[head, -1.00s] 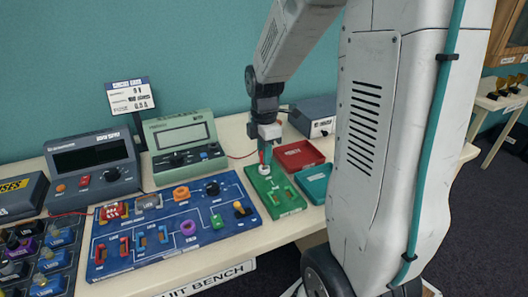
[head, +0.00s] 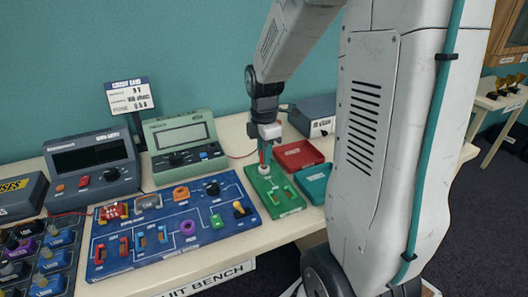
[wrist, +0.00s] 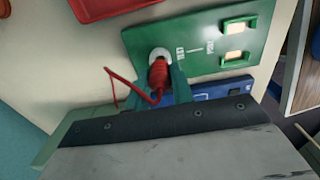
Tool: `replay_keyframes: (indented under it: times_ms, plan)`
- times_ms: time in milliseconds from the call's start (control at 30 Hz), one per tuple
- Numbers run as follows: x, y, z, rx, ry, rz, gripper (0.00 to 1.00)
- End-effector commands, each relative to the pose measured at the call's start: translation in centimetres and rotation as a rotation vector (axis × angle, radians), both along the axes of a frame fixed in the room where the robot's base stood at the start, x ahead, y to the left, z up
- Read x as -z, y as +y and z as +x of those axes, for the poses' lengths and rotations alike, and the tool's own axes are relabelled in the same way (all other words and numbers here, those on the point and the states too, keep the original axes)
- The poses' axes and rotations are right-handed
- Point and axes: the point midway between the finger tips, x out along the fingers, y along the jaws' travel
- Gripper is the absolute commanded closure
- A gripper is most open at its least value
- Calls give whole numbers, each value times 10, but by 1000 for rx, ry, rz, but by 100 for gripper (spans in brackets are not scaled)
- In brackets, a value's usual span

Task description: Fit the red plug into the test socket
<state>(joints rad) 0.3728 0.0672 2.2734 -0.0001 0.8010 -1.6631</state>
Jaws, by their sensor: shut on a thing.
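The red plug (wrist: 158,75), with a thin red cord trailing from it, is in my gripper (wrist: 160,88). The teal fingers are shut on its two sides. In the head view my gripper (head: 265,158) points straight down over the green board (head: 282,200). The test socket (wrist: 159,53) is a white round ring on that green board, and it also shows in the head view (head: 264,170). The plug's front end meets the ring in the wrist view. I cannot tell how deep it sits, as the plug and fingers hide the opening.
A red tray (head: 299,155) and a teal tray (head: 314,184) lie right of the green board. A blue circuit board (head: 160,255) with several coloured parts lies to the left. A green meter (head: 184,145) and a dark meter (head: 92,165) stand behind. A grey box (head: 313,115) stands back right.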

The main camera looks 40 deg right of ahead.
Motion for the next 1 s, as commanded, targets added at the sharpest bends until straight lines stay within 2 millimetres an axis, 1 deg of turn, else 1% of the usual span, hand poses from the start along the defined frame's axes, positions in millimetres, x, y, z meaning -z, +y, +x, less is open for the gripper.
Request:
replay_keyframes:
  times_ms: [333,1000]
  plan:
    - [1,0,0,0,0,0,100]
    - [9,0,0,0,0,0,100]
